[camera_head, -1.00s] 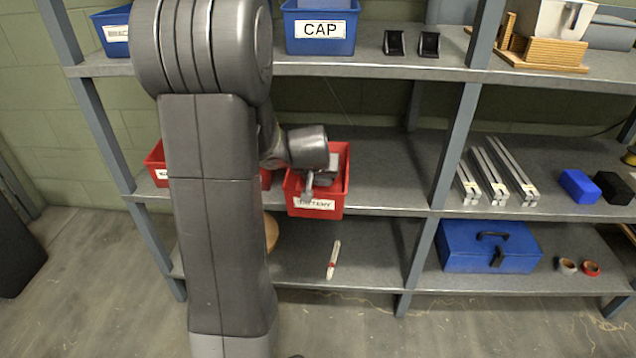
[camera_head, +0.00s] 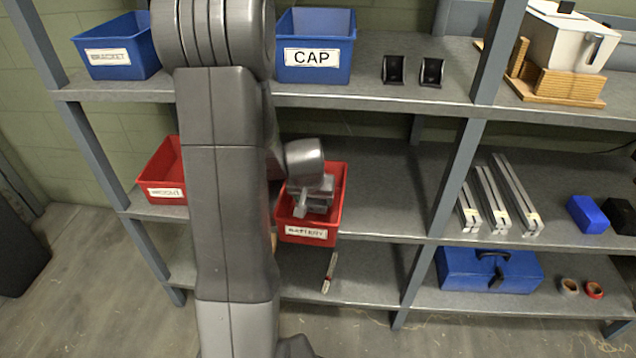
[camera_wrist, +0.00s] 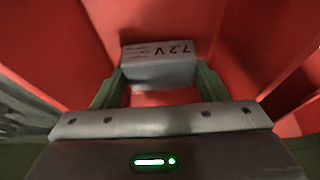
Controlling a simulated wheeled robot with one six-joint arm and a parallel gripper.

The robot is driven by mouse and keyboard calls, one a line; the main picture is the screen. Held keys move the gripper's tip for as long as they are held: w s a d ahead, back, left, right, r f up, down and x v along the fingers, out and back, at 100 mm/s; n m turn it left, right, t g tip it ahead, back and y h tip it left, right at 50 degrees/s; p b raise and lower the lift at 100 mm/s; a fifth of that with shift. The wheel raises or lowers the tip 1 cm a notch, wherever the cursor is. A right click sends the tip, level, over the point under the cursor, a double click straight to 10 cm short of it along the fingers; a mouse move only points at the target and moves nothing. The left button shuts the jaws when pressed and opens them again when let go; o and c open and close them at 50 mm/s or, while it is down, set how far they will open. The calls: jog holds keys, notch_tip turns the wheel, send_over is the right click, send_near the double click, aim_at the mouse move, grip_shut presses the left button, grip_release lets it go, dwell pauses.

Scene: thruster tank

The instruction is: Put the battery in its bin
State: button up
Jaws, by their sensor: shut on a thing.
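The battery (camera_wrist: 158,63) is a grey block marked 7.2 V, seen in the wrist view between my two fingers. My gripper (camera_wrist: 158,78) is shut on it, and red bin walls surround it. In the head view my gripper (camera_head: 308,206) is at the mouth of the red bin labelled BATTERY (camera_head: 307,235), on the middle shelf. The battery is hard to tell from my gripper in that view. Whether the battery touches the bin floor cannot be told.
Another red bin (camera_head: 163,172) stands to the left, partly behind my arm. Blue bins labelled BRACKET (camera_head: 112,58) and CAP (camera_head: 313,60) stand on the shelf above (camera_head: 360,92). A shelf post (camera_head: 455,170) is to the right.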

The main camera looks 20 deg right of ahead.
jog(key=shift+d+f+b, duration=0.1)
jog(key=shift+f+b, duration=0.45)
jog(key=shift+b, duration=0.05)
jog(key=shift+f, duration=0.25)
jog(key=shift+f+b, duration=0.1)
jog(key=shift+b, duration=0.2)
jog(key=o, duration=1.3)
jog(key=shift+r, duration=0.4)
jog(key=p+v, duration=0.3)
jog(key=v, duration=0.8)
jog(key=shift+s+r+p, duration=0.15)
jog(key=shift+r+p, duration=0.1)
jog(key=shift+p, duration=0.05)
